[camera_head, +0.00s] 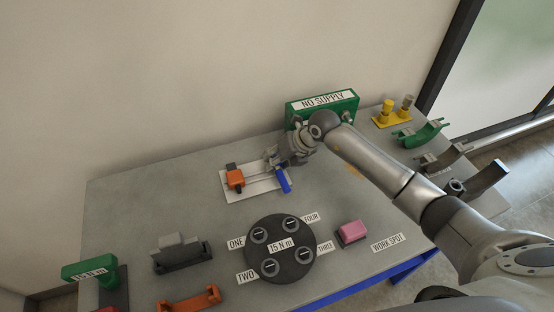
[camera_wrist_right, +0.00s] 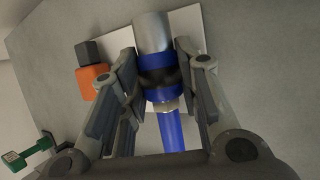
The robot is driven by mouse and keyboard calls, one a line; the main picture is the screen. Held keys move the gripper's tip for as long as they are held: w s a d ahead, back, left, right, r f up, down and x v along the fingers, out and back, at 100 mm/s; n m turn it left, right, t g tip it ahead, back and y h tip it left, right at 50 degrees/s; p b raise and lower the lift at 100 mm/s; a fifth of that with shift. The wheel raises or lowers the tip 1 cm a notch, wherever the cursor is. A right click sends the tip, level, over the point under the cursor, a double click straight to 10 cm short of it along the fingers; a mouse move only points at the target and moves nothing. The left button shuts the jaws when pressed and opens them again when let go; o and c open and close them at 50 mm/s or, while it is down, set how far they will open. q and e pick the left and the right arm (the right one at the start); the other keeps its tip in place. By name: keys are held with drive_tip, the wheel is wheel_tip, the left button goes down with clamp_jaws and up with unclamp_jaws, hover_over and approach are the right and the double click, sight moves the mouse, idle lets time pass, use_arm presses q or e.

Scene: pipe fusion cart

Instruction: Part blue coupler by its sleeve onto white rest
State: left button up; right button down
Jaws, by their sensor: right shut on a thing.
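My right gripper (camera_head: 273,158) reaches in from the right over the white plate (camera_head: 258,192). In the right wrist view its two fingers (camera_wrist_right: 157,62) are shut on the blue coupler (camera_wrist_right: 160,92), one on each side. The coupler has a dark band around its middle, a silver-grey cylinder at the far end, and a pale ring at the near end. A blue bar (camera_wrist_right: 171,130) shows below it. In the head view a blue part (camera_head: 283,179) shows at the plate's right end. I cannot tell whether the coupler touches the plate. My left gripper is not visible.
An orange block (camera_head: 235,178) with a dark knob is at the plate's left. The green "NO SUPPLY" box (camera_head: 335,105) stands close behind my right wrist. A dark round disc (camera_head: 280,262) and pink block (camera_head: 351,232) are in front.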

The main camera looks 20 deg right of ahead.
drive_tip(key=shift+f+b, duration=0.35)
drive_tip(key=shift+f, duration=0.1)
drive_tip(key=c, duration=1.1)
unclamp_jaws()
drive_tip(key=shift+o, duration=0.6)
drive_tip(key=v, duration=1.2)
drive_tip(key=shift+a+r, duration=0.1)
